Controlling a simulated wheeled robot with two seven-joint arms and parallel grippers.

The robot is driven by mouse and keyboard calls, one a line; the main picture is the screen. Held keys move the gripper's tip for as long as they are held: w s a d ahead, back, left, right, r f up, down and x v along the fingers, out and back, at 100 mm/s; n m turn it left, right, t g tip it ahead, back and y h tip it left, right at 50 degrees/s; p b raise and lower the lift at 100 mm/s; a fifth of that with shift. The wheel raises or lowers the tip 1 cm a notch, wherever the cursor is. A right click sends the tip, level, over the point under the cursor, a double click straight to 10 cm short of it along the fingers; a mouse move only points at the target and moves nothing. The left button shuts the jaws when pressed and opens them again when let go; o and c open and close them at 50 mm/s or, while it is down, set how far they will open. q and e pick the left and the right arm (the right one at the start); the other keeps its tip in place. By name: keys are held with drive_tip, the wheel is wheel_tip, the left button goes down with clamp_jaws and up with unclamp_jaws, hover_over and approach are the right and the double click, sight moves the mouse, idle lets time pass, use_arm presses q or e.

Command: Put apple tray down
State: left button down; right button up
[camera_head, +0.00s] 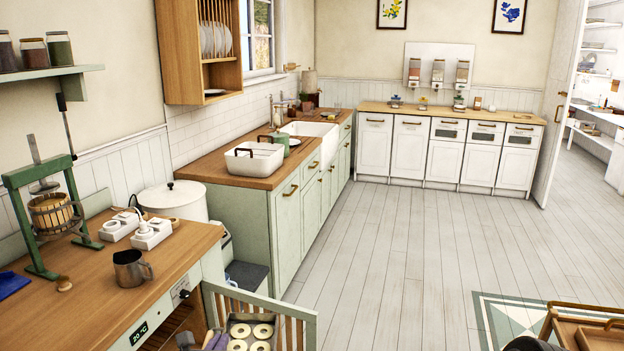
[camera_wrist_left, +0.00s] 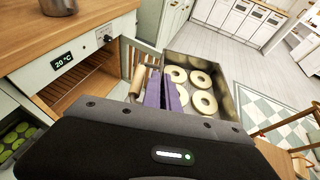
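The apple tray (camera_head: 278,325) is a grey metal tray with several pale apple rings, low at the bottom of the head view, beside the wooden counter's front. It also shows in the left wrist view (camera_wrist_left: 232,107), to the right of my fingers. My left gripper (camera_head: 216,342) has purple fingers, seen larger in the left wrist view (camera_wrist_left: 166,88). The fingers are close together at the tray's near side and appear shut on it. The exact contact is hidden. What lies under the tray is hidden too. My right gripper cannot be made out.
A pale green slatted panel (camera_head: 296,318) stands right behind the tray. The wooden counter (camera_head: 95,300) holds a press (camera_head: 50,212) and a metal jug (camera_head: 131,268). An open slatted compartment (camera_wrist_left: 85,88) sits under it. A wooden cart (camera_head: 590,335) stands at bottom right; the middle floor is clear.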

use_arm(q)
drive_tip(key=v, duration=0.3)
drive_tip(key=shift+s+r, duration=0.1)
drive_tip(key=shift+r, duration=0.1)
drive_tip(key=shift+f, duration=0.1)
idle(3.6)
